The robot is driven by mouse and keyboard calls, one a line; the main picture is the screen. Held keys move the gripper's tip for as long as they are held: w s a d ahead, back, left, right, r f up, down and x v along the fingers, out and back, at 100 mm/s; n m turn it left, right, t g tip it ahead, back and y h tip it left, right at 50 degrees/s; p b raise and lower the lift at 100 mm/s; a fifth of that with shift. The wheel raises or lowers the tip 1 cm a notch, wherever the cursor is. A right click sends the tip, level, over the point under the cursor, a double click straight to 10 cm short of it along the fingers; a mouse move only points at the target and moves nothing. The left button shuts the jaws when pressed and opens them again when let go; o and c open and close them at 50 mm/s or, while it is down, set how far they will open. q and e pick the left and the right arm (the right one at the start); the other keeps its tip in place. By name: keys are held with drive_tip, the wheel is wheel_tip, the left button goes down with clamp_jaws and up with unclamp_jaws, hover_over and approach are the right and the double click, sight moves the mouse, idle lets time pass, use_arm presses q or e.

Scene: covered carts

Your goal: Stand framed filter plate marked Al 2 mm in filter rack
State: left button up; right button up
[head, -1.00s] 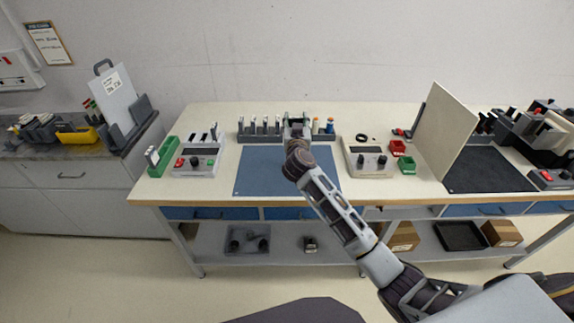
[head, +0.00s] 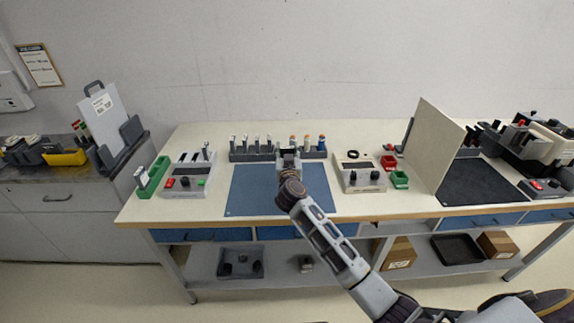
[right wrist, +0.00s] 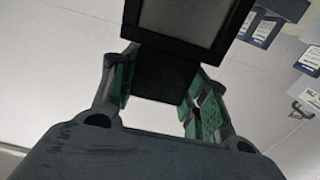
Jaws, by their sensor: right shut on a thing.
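My right gripper (head: 288,158) is over the back part of the blue mat (head: 255,195), just in front of a long dark rack (head: 238,156). In the right wrist view its green-padded fingers (right wrist: 165,85) are shut on a dark framed plate (right wrist: 182,45) with a grey face. No marking can be read on the plate. The long rack at the back of the bench holds several upright pieces; I cannot tell whether it is the filter rack. My left gripper is not in view.
A green holder (head: 150,180) and a control box (head: 190,178) stand left of the mat. Another control box (head: 360,174), green and red bins and an upright cream panel (head: 432,145) stand to the right. The front of the mat is clear.

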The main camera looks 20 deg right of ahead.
drive_tip(key=shift+f+b, duration=0.8)
drive_tip(key=shift+f, duration=1.65)
drive_tip(key=o, duration=1.3)
drive_tip(key=shift+f, duration=0.1)
drive_tip(key=shift+o, duration=0.2)
drive_tip(key=v, duration=1.2)
drive_tip(key=shift+r+p, duration=0.2)
drive_tip(key=shift+p, duration=0.25)
